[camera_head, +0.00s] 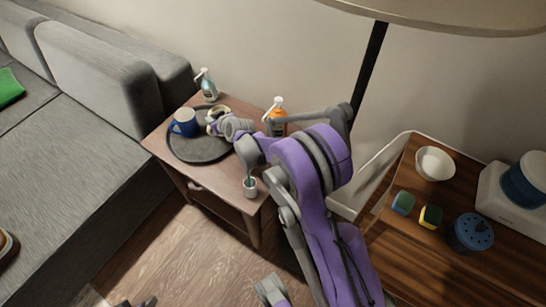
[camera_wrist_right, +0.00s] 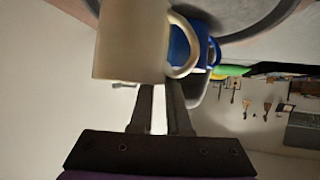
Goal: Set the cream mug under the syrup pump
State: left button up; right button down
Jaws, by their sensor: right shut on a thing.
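The cream mug (camera_head: 220,110) is at the back of the dark round tray (camera_head: 198,156) on the side table, partly hidden by my right gripper (camera_head: 217,125). In the wrist view the cream mug (camera_wrist_right: 133,42) fills the space before the fingers (camera_wrist_right: 160,95), which are shut on it. I cannot tell whether it touches the tray. An orange pump bottle (camera_head: 276,121) with a white head stands right of the mug, partly behind my arm. A second, clear-and-teal pump bottle (camera_head: 208,89) stands at the back corner. A dark piece at the bottom edge may be my left gripper (camera_head: 140,302).
A blue mug (camera_head: 185,123) stands left on the tray, close to the cream mug; it also shows in the wrist view (camera_wrist_right: 183,45). A small pale cup (camera_head: 250,188) stands at the table's front corner. A grey sofa (camera_head: 80,150) borders the left, a lamp pole (camera_head: 370,65) the back right.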

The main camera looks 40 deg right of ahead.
jog(key=shift+s+d+f+b, duration=0.3)
jog(key=shift+s+d+f, duration=0.3)
jog(key=shift+s+d, duration=1.45)
jog(key=shift+s+d+f+b, duration=0.3)
jog(key=shift+s+d+f, duration=0.4)
jog(key=shift+s, duration=2.55)
jog(key=shift+s+d+f+b, duration=0.4)
jog(key=shift+s+d, duration=1.05)
jog(key=shift+s, duration=1.2)
jog(key=shift+f, duration=0.15)
jog(key=shift+f, duration=0.15)
jog(key=c, duration=0.9)
grip_release()
